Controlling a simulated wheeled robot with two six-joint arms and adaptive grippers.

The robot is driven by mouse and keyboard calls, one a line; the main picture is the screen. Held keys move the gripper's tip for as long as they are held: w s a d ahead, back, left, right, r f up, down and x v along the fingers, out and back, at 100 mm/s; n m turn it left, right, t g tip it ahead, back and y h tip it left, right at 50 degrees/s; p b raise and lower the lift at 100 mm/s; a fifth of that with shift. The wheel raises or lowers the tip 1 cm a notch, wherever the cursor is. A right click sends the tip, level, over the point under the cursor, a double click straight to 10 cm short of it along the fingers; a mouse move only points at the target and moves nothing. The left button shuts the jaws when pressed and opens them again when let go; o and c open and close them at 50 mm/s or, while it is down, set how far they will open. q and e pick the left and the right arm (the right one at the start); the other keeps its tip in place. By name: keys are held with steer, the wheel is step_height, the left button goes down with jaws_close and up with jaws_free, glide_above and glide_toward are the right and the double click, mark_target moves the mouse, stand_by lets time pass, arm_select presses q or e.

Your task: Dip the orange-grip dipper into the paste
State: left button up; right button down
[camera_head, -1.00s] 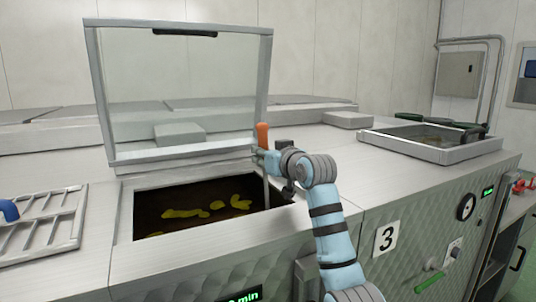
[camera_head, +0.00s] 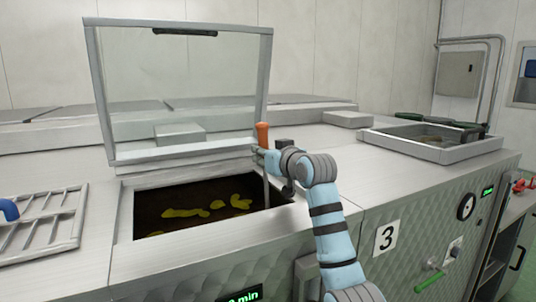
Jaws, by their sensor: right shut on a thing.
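The orange-grip dipper (camera_head: 262,135) stands upright at the back right corner of the open tank. Its thin metal shaft runs down inside the right end of the opening, and its lower end is hidden or too small to make out. My right gripper (camera_head: 263,155) is shut on the dipper just below the orange grip. The dark brown paste (camera_head: 170,199) with yellow patches lies in the open tank, left of the shaft. My left gripper is not in view.
The tank's glazed lid (camera_head: 185,155) stands raised behind the opening. A slatted metal grate (camera_head: 45,228) with a blue handle lies at the left. Another framed hatch (camera_head: 430,153) is at the right. The front ledge is clear.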

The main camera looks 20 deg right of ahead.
steer(key=shift+r, duration=0.1)
steer(key=shift+r, duration=0.3)
steer(key=shift+s+r+t+p, duration=0.65)
steer(key=shift+s+r+p, duration=1.25)
steer(key=shift+r, duration=5.2)
steer(key=shift+s+r+t+p, duration=0.65)
steer(key=shift+s+r+p, duration=1.25)
steer(key=shift+r, duration=5.2)
steer(key=s+d+r+g+b, duration=0.1)
steer(key=s+b, duration=0.4)
steer(key=s, duration=0.8)
steer(key=shift+s+d+r, duration=0.2)
steer(key=shift+s+r, duration=0.05)
steer(key=shift+r, duration=0.35)
